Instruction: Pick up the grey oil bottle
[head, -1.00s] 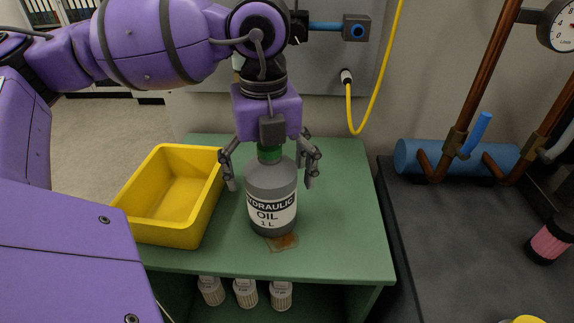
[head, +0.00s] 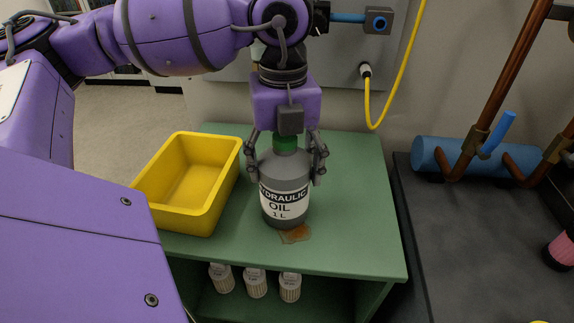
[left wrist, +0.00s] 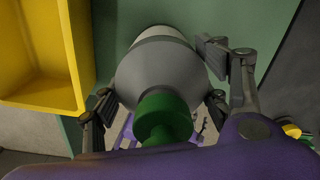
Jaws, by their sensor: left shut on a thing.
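The grey oil bottle (head: 286,193) has a green cap and a white label reading hydraulic oil 1 L. It stands upright on the green bench top (head: 350,215). My left gripper (head: 287,170) comes down from above and is shut on the bottle, one finger on each side of its upper body. In the left wrist view the green cap (left wrist: 163,118) and grey shoulder of the bottle (left wrist: 160,70) lie between the fingers. My right gripper is not in view.
A yellow bin (head: 190,215) stands on the bench just left of the bottle. A brown oily stain (head: 295,235) lies at the bottle's foot. White filter-like cylinders (head: 255,284) stand on the shelf below. A yellow cable (head: 382,115) hangs behind. Bench top is clear to the right.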

